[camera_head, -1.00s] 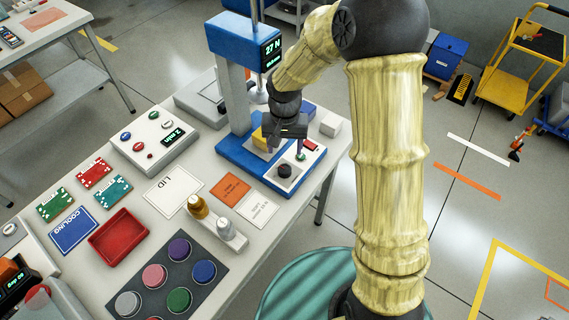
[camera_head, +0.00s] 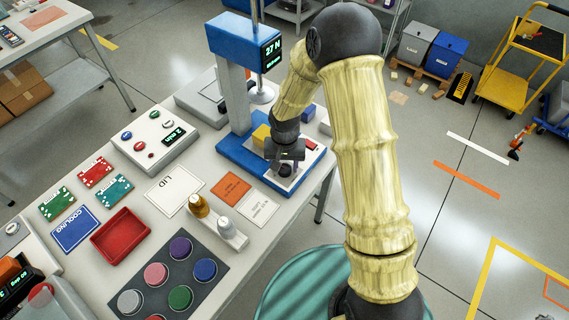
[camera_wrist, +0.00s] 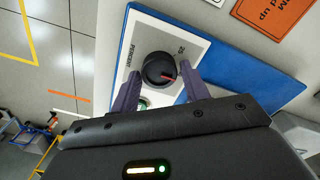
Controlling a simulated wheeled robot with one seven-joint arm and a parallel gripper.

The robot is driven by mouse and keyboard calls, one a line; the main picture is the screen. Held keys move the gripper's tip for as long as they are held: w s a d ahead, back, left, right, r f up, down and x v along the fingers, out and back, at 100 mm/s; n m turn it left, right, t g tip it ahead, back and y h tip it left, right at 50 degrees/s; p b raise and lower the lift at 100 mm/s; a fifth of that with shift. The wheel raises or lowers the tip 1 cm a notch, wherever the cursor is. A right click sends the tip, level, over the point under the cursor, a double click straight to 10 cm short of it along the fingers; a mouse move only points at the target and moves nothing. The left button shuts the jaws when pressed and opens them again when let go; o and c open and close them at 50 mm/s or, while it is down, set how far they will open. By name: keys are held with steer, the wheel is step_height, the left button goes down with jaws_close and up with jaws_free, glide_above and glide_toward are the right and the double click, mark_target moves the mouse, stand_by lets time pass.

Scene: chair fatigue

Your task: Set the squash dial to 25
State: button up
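The squash dial (camera_wrist: 160,70) is a round black knob with a red pointer line, on a white panel marked "PERCENT" on the blue press base (camera_wrist: 235,75). In the wrist view its pointer aims to the right. My gripper (camera_wrist: 158,78) is open, with one purple-grey finger on each side of the dial; I cannot tell whether they touch it. In the head view my gripper (camera_head: 286,162) is over the dial (camera_head: 285,170), which it partly covers. The press (camera_head: 238,75) has a blue head whose display reads "27 N".
A green button (camera_wrist: 143,103) is by one finger.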

steer(key=c, duration=0.6)
steer(key=shift+n, duration=0.3)
steer(key=shift+w, duration=0.1)
steer(key=shift+a+n, duration=0.1)
steer(key=shift+n, duration=0.7)
steer(key=n, duration=0.3)
steer(key=shift+r, duration=0.1)
steer(key=n+p, duration=0.1)
steer(key=n, duration=0.5)
steer(key=shift+n, duration=0.4)
steer(key=shift+a, duration=0.1)
